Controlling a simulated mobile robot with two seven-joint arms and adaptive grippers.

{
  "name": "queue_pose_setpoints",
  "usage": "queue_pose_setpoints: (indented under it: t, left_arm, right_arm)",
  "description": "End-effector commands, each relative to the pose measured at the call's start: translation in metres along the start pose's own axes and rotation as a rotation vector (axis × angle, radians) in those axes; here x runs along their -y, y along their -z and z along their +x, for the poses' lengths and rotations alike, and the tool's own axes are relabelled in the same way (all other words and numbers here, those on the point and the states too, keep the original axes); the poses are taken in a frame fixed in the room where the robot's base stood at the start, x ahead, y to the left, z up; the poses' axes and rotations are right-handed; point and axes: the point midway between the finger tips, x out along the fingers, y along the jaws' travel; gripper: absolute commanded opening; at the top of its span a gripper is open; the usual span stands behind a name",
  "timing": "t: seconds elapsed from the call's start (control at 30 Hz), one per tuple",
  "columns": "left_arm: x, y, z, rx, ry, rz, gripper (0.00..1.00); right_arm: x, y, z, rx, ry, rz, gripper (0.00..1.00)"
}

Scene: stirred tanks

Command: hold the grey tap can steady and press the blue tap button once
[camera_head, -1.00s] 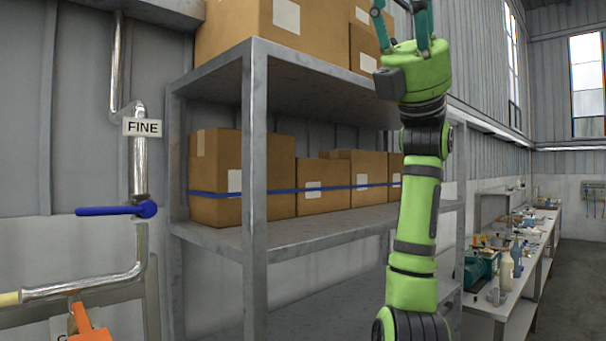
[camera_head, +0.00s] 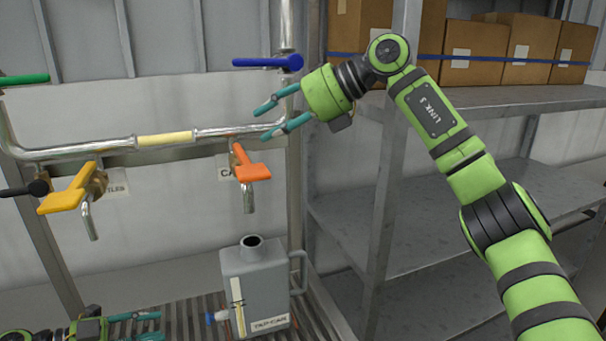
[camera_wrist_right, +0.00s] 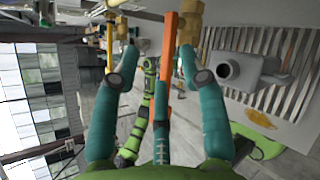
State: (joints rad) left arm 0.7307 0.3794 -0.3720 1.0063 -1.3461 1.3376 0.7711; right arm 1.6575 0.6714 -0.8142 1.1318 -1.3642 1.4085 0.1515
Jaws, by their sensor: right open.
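The grey tap can (camera_head: 262,282), labelled TAP-CAN, stands upright on the slatted rack, its open neck on top and a handle on its right side. The blue tap button (camera_head: 221,316) sits low at the can's left side. My left gripper (camera_head: 160,326) is at the bottom left, its fingers apart and pointing right toward the button, with a gap between. My right gripper (camera_head: 262,124) is open and empty, high above the can near the pipe. The can (camera_wrist_right: 245,72) also shows at right in the right wrist view; I cannot make out the button there.
An orange lever (camera_head: 250,168) and a yellow lever (camera_head: 70,194) hang on the pipe above and left of the can. A blue lever (camera_head: 268,62) is above my right gripper. A grey shelf (camera_head: 470,100) with boxes stands at right.

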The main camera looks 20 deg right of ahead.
Motion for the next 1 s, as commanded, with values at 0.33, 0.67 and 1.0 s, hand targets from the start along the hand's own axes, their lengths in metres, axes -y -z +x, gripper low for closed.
queue_pose_setpoints:
  t: [0.33,0.67,1.0]
  left_arm:
    - [0.0,0.0,0.0,0.0,0.0,0.0,0.39]
    - [0.0,0.0,0.0,0.0,0.0,0.0,0.39]
    - [0.0,0.0,0.0,0.0,0.0,0.0,0.39]
  right_arm:
    - [0.119,0.134,0.077,-0.548,0.487,0.126,0.43]
    - [0.144,0.191,0.086,-0.778,0.698,0.201,0.43]
    - [0.166,0.224,0.106,-0.789,0.706,0.207,0.43]
